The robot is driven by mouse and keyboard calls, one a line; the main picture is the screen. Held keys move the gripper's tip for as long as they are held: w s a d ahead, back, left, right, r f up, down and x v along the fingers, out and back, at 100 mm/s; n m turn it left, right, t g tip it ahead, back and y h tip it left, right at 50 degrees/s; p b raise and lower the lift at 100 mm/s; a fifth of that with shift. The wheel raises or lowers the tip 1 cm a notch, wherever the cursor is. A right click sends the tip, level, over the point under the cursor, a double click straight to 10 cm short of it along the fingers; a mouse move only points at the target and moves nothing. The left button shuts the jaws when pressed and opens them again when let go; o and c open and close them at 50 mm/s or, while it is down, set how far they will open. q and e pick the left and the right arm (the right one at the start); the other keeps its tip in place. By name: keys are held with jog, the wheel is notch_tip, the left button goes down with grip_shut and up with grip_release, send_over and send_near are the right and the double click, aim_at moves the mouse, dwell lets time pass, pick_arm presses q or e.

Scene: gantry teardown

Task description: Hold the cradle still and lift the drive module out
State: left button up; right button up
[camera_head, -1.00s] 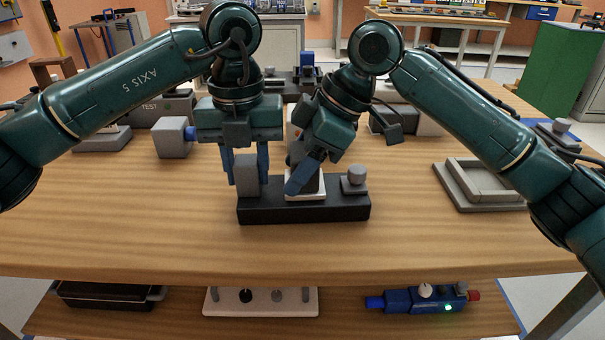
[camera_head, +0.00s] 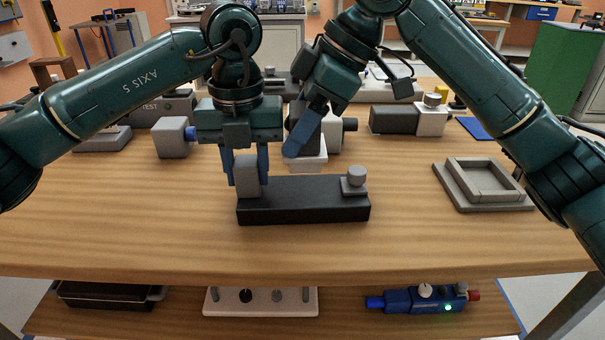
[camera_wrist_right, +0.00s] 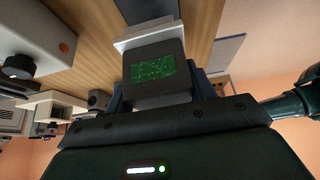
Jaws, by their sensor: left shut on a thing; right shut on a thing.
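The cradle (camera_head: 305,209) is a long black bar on the table, with a grey block (camera_head: 246,180) at its left end and a grey knobbed block (camera_head: 355,181) at its right end. My left gripper (camera_head: 246,165) is shut on the left grey block. The drive module is dark with a white base (camera_head: 307,164); its green screen faces the right wrist view (camera_wrist_right: 153,68). My right gripper (camera_head: 302,140) is shut on the module and holds it apart from the cradle, above it in the picture. The gripper partly hides the module in the head view.
A grey square tray (camera_head: 450,188) lies at the right. Another grey block (camera_head: 171,138) is at the left. The table front is clear. A lower shelf holds a blue device (camera_head: 412,300).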

pick_arm(q)
jog(key=o, duration=1.2)
pick_arm(e)
jog(key=shift+r, duration=0.1)
pick_arm(q)
notch_tip(320, 180, up, 12)
jog(key=shift+f, duration=0.15)
